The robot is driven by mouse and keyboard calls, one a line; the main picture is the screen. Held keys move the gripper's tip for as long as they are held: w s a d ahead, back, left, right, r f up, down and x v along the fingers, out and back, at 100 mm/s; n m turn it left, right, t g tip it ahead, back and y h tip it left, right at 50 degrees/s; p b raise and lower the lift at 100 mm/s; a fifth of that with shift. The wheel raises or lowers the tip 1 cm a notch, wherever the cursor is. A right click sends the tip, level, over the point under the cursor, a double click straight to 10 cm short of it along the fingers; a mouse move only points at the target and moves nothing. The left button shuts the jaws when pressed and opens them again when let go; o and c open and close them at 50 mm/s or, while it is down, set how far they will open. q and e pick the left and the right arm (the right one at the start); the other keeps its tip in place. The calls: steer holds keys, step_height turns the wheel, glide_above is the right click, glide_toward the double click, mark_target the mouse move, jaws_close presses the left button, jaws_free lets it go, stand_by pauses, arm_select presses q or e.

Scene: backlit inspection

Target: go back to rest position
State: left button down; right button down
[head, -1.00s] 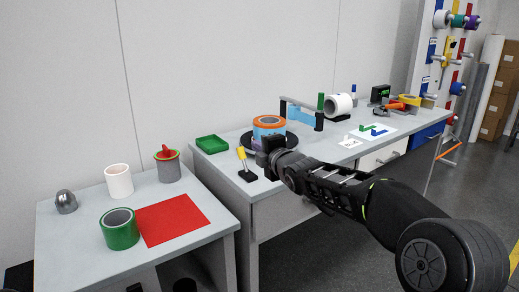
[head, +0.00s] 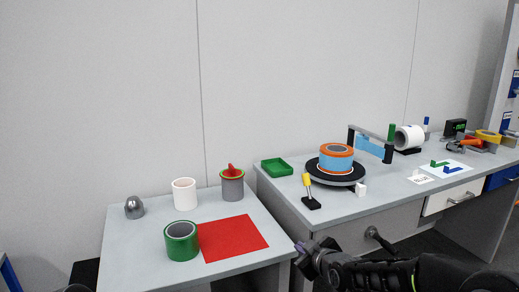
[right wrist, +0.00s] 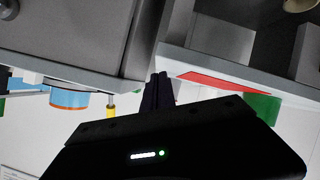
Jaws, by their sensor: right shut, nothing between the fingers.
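My right gripper (head: 302,250) is low in the head view, in front of the gap between the two tables. It is shut and empty, below the table tops and apart from the objects. In the right wrist view its dark fingers (right wrist: 158,92) are together. My left gripper is not in view. An orange and blue tape stack (head: 336,158) sits on a black round turntable (head: 314,174) on the right table, clear of the gripper.
The left table (head: 130,255) carries a red sheet (head: 232,238), a green tape roll (head: 181,241), a white roll (head: 184,194) and a grey container (head: 232,188). On the right table (head: 290,190) are a green tray (head: 276,167), a yellow-handled tool (head: 308,190) and a white cube (head: 360,189).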

steer(key=s+a+f+m+g, duration=0.2)
steer(key=s+f+m+g, duration=0.15)
steer(key=s+f, duration=0.7)
steer(key=s+a+f+m+g, duration=0.15)
steer(key=s+f+m, duration=0.4)
steer(key=f, duration=0.75)
steer(key=s+a+f+m+g, duration=0.1)
steer(key=s+f+g, duration=0.35)
steer(key=s, duration=0.85)
steer(key=s+a+f+m+g, duration=0.1)
steer(key=s+f+g, duration=0.1)
steer(key=s+f, duration=0.9)
step_height(320, 180, up, 20)
steer(key=s+p, duration=0.3)
steer(key=p, duration=1.3)
steer(key=shift+f+p, duration=0.15)
steer(key=shift+p, duration=0.15)
